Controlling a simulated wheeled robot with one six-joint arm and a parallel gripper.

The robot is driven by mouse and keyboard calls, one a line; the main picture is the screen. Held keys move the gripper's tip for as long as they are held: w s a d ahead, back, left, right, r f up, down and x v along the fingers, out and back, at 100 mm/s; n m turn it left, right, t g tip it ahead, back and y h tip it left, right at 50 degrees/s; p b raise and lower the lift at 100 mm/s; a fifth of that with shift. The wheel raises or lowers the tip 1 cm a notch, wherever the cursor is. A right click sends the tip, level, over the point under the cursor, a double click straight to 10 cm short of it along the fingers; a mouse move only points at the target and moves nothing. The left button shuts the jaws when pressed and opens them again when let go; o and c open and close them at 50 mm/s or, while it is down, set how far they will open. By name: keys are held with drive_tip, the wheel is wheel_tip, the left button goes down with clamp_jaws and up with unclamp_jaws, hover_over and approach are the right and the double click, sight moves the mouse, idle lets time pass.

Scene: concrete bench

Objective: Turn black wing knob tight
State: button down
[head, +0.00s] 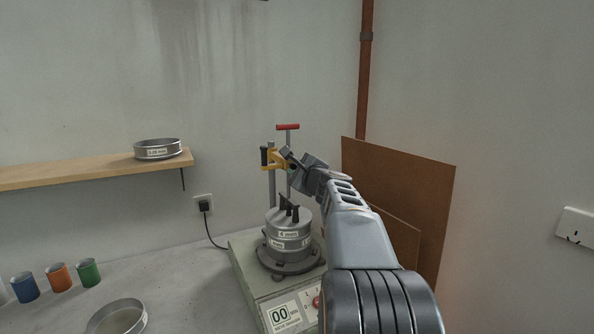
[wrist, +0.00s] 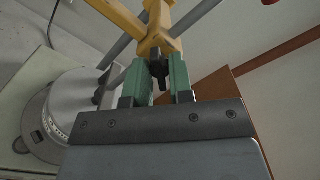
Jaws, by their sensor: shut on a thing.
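The black wing knob (wrist: 158,69) sits between the two green finger pads of my gripper (wrist: 157,80) in the wrist view. The pads are shut on it, and they cover its sides. Just beyond it is a yellow clamp (wrist: 157,40) on grey rods. In the head view my gripper (head: 290,160) is at the yellow clamp (head: 279,165), above the sieve stack; the held knob cannot be made out there. A black upright piece (head: 264,156) shows at the clamp's left end.
The sieve stack (head: 290,238) stands on a shaker base (head: 250,278), with a black fitting (head: 289,209) on top. A red T-handle (head: 288,127) rises above the clamp. Brown boards (head: 425,195) lean behind my arm. Coloured cups (head: 58,277) and a sieve (head: 118,318) are at left.

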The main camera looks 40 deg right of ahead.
drive_tip(key=m+p, duration=0.2)
drive_tip(key=m, duration=0.9)
idle(0.6)
drive_tip(key=c, duration=1)
unclamp_jaws()
drive_tip(key=s+a+b, duration=0.1)
drive_tip(key=s+a, duration=0.1)
drive_tip(key=s, duration=1.1)
drive_tip(key=shift+s, duration=0.35)
